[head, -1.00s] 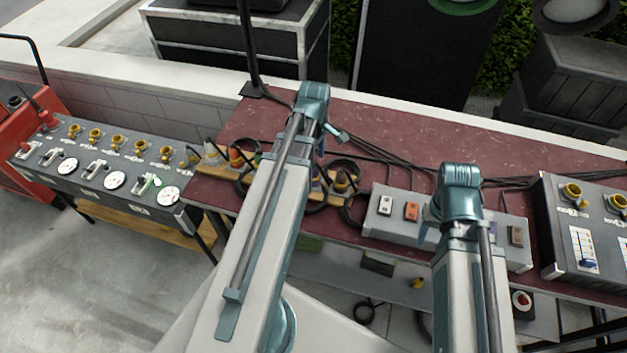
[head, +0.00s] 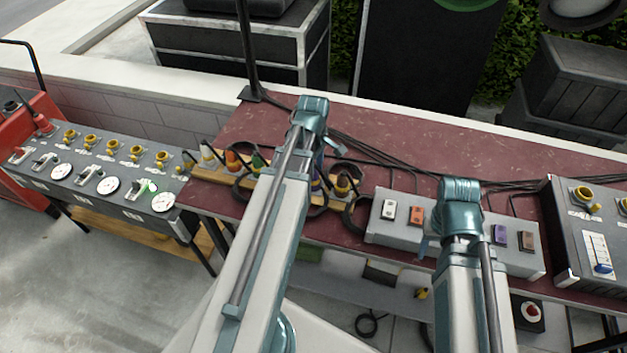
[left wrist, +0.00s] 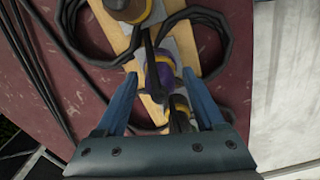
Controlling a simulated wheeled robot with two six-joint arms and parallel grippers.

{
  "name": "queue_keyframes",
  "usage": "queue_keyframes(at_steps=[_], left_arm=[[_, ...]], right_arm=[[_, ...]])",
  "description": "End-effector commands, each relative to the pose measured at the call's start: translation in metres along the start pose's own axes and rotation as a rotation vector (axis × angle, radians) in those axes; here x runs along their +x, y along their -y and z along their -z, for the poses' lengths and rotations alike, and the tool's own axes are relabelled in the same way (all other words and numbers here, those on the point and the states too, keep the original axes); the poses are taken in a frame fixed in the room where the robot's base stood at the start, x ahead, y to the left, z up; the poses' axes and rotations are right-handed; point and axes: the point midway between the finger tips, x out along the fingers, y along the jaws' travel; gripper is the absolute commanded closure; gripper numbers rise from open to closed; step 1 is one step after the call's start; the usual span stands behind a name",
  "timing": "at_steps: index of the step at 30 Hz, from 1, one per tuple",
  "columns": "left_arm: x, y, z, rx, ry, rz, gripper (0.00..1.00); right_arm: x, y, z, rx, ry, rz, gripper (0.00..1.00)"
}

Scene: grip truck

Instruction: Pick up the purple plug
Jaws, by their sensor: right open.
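The purple plug (left wrist: 162,78) stands on a wooden strip (left wrist: 152,108) in the left wrist view, with a yellow band beside it. My left gripper (left wrist: 160,90) is open, with one blue finger on either side of the plug. I cannot tell whether either finger touches it. In the head view my left arm covers most of the plug. My right gripper (head: 426,246) is open, partly hidden by its arm, above the front of the grey socket box.
Other plugs stand along the strip, including an orange one (head: 233,160). Black cable loops lie around them on the dark red table (head: 440,140). The grey socket box (head: 395,232) is at right; a control panel (head: 100,165) stands at left.

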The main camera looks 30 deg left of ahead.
Motion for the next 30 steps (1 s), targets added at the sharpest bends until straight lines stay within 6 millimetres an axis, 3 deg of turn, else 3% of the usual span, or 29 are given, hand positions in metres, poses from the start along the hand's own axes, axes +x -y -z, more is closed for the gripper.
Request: queue_keyframes(at_steps=[2,11,30], left_arm=[[-0.0001,0.0000,0.0000,0.000,0.000,0.000,0.46],[-0.0001,-0.0001,0.0001,0.000,0.000,0.000,1.00],[-0.0074,0.0001,0.0019,0.001,0.000,0.000,1.00]], right_arm=[[-0.0001,0.0000,0.0000,0.000,0.000,0.000,0.50],[-0.0001,0.0000,0.0000,0.000,0.000,0.000,0.50],[-0.0074,-0.0007,-0.0004,0.000,0.000,0.000,0.50]])
